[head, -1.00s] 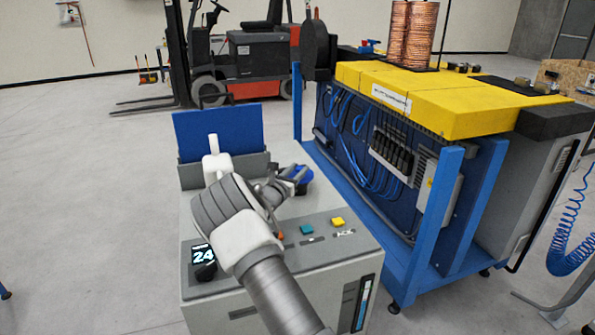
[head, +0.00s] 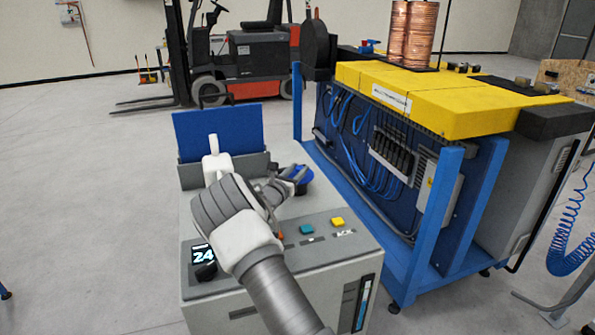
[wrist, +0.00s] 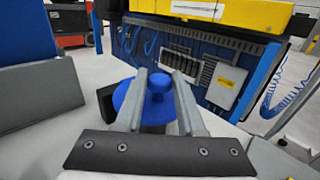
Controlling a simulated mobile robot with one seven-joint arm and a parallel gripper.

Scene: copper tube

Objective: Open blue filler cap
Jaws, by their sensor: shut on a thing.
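The blue filler cap (head: 304,175) is on top of the grey machine, partly hidden by my gripper (head: 291,180) in the head view. In the wrist view the cap (wrist: 158,106) shows as a round blue disc with a raised knob in its middle. My gripper (wrist: 160,76) has its two grey fingers on either side of the knob, shut on it. Whether the cap has turned or lifted from its seat cannot be told.
The grey machine (head: 335,268) carries a teal button (head: 306,229), a yellow button (head: 337,221) and a display reading 24 (head: 202,254). A blue panel (head: 219,134) stands at its back.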

